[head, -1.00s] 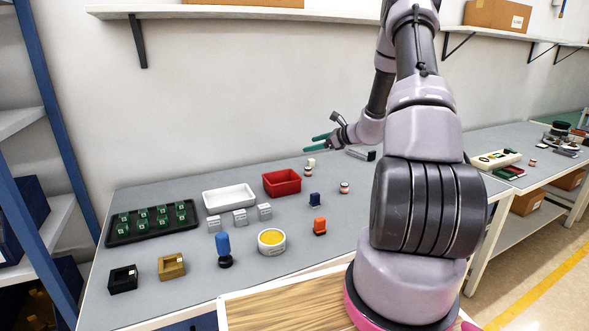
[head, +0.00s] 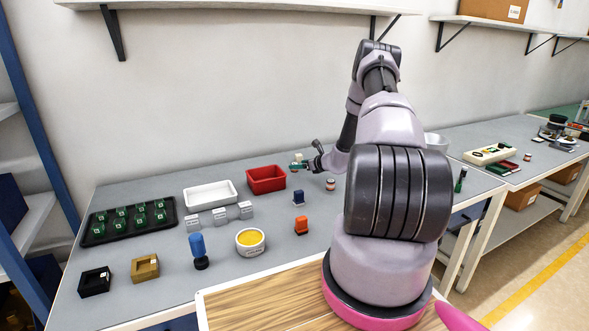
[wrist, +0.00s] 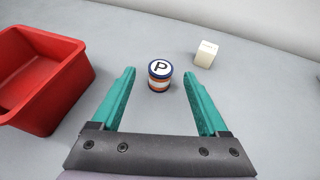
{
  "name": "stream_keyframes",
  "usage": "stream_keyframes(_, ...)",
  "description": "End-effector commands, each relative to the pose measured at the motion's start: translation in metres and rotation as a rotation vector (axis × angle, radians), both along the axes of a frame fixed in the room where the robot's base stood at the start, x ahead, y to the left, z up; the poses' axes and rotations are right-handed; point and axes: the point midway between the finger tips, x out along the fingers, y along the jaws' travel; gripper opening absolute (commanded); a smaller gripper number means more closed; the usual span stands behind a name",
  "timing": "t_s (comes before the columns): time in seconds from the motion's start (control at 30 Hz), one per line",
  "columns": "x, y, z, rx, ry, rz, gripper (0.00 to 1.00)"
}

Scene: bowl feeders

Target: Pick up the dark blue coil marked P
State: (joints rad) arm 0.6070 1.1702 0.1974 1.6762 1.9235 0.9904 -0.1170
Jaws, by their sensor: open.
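The coil marked P (wrist: 159,83) stands upright on the table in the wrist view. I cannot tell how far above the table the fingertips are. In the head view my gripper (head: 299,166) is by the red bin and hides most or all of this coil.
The red bin (wrist: 45,85) is close on the left. A cream cube (wrist: 206,53) stands just behind and right of the coil. Another banded coil (head: 330,185) stands right of my gripper. A dark blue part (head: 299,197) and an orange part (head: 301,225) stand nearer the front.

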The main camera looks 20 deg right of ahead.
Motion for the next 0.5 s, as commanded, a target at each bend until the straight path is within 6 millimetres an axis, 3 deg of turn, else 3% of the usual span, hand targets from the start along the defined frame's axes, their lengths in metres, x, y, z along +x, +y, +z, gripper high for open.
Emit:
stream_keyframes(0.23, 0.032, 0.009, -0.013, 0.0, -0.002, 0.001, 0.77)
stream_keyframes(0.5, 0.035, 0.011, -0.014, 0.0, -0.001, 0.001, 0.77)
